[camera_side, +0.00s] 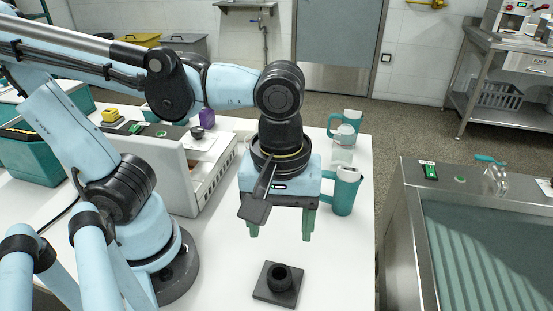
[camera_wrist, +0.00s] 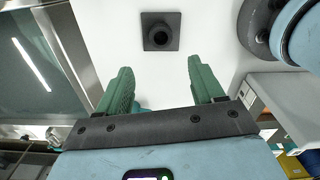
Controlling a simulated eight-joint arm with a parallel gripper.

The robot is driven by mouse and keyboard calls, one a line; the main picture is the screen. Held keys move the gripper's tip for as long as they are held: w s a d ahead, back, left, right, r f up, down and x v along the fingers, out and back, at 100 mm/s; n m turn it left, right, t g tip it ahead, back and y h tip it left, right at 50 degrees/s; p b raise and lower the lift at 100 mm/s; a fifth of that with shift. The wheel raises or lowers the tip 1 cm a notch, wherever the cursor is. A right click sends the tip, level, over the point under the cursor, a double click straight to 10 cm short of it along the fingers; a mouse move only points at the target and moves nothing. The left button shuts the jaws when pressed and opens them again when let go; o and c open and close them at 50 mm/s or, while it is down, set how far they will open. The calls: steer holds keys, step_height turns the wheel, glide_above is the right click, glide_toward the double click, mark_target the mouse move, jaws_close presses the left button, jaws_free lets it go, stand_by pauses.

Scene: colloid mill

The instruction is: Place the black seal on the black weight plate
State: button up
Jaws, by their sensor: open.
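The black seal (camera_side: 280,275) is a small round ring with a dark opening on top. It sits near the middle of the square black weight plate (camera_side: 262,293), which lies flat on the white table near the front. In the wrist view, the seal (camera_wrist: 160,38) shows inside the outline of the plate (camera_wrist: 173,18), near the top. My gripper (camera_side: 281,232) is above and behind them in the side view, with its two green fingers apart. In the wrist view, nothing is between the fingers (camera_wrist: 157,72), and the seal and plate are clear of them.
A teal jug (camera_side: 345,190) stands behind my gripper, with a clear cup (camera_side: 342,152) and a second teal jug (camera_side: 349,119) beyond. A white machine housing (camera_side: 185,178) is at left. The table around the plate is clear. A steel unit (camera_side: 402,215) stands at right, across a gap.

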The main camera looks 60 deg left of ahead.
steer(key=w+a+m+t, duration=0.7)
steer(key=w+a+m, duration=0.3)
steer(key=a, duration=0.4)
steer(key=shift+w+f+m, duration=0.25)
steer(key=shift+m, duration=0.05)
